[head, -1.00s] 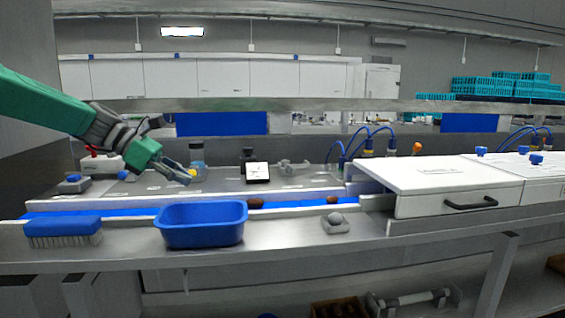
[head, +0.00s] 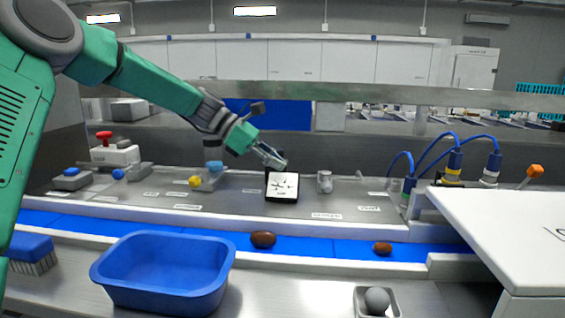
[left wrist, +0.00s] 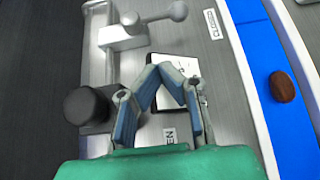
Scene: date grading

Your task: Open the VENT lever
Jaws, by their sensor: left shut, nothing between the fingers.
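My left gripper (head: 279,162) is shut and empty, above the back panel near a small black-framed white display (head: 283,186). In the left wrist view its closed fingers (left wrist: 161,76) cover part of the display. A grey metal lever (left wrist: 126,34) with a ball knob sits beyond the fingertips, apart from them. The knob points towards a label (left wrist: 210,22) reading CLOSED. Another label by the fingers is partly hidden. A small grey fitting right of the display in the head view (head: 325,182) may be this lever. No VENT name is readable. My right gripper is out of view.
A black round knob (left wrist: 88,105) stands left of the fingers in the wrist view. A blue belt (head: 335,248) carries brown dates (head: 263,240) in front. A blue bin (head: 165,265) stands at the front; a white cover (head: 500,225) is at right.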

